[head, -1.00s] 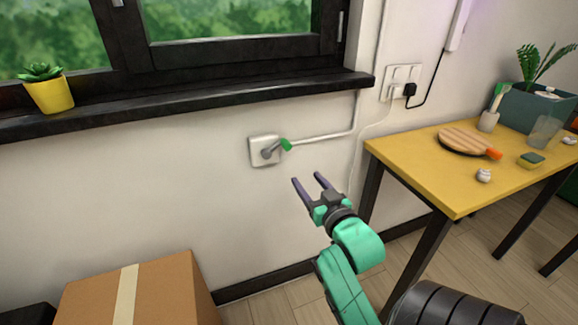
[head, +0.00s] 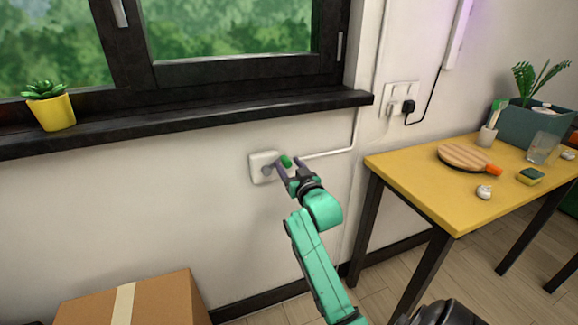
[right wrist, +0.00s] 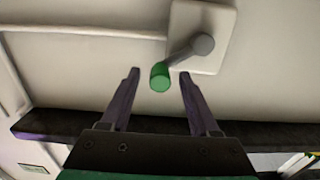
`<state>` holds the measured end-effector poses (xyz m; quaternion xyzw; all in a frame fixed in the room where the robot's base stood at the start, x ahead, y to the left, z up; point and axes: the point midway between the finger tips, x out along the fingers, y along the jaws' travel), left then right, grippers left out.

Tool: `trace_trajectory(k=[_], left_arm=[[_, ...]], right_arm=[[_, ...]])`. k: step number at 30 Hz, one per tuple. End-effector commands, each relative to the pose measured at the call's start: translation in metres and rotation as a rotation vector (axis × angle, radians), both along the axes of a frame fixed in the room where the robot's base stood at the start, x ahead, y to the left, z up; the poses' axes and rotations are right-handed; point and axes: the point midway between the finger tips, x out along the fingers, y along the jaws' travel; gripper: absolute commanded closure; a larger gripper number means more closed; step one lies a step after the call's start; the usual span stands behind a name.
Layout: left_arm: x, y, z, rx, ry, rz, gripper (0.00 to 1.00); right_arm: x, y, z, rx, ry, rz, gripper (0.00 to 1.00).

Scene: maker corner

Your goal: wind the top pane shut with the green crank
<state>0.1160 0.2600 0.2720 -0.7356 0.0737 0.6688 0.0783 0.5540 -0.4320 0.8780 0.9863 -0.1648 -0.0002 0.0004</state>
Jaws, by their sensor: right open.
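The crank is a grey arm with a green knob (head: 286,161) on a white wall plate (head: 257,168) below the window sill. The right wrist view also shows the green knob (right wrist: 160,76), the grey arm's hub (right wrist: 203,44) and the plate (right wrist: 215,62). My right gripper (head: 286,164) is open, its two dark fingers on either side of the knob in the head view. In the right wrist view the knob sits between and slightly beyond the fingertips, and neither finger clearly touches it. The dark-framed window (head: 240,75) shows only its lower part; its top pane is out of view. My left gripper is not in view.
A dark sill (head: 200,118) holds a yellow plant pot (head: 52,111). A conduit (head: 330,153) runs right from the plate. A yellow table (head: 430,195) with a paddle and small items stands at right. A cardboard box (head: 160,300) is at lower left.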

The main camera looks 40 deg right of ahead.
Motion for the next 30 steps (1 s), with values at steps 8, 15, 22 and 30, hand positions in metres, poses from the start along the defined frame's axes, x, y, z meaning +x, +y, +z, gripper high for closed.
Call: trace_trajectory(k=[8, 15, 22, 30], left_arm=[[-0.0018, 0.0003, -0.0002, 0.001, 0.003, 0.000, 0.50], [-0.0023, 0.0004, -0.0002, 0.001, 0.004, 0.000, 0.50], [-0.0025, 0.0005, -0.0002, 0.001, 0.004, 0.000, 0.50], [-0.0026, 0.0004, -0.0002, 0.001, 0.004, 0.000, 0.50]], right_arm=[[-0.0004, 0.0001, -0.0001, 0.000, 0.000, 0.000, 1.00], [-0.0005, 0.0003, -0.0002, 0.000, 0.000, 0.000, 1.00], [-0.0005, 0.0003, -0.0004, 0.000, 0.001, 0.000, 1.00], [-0.0005, 0.0003, -0.0006, 0.000, 0.001, 0.000, 1.00]])
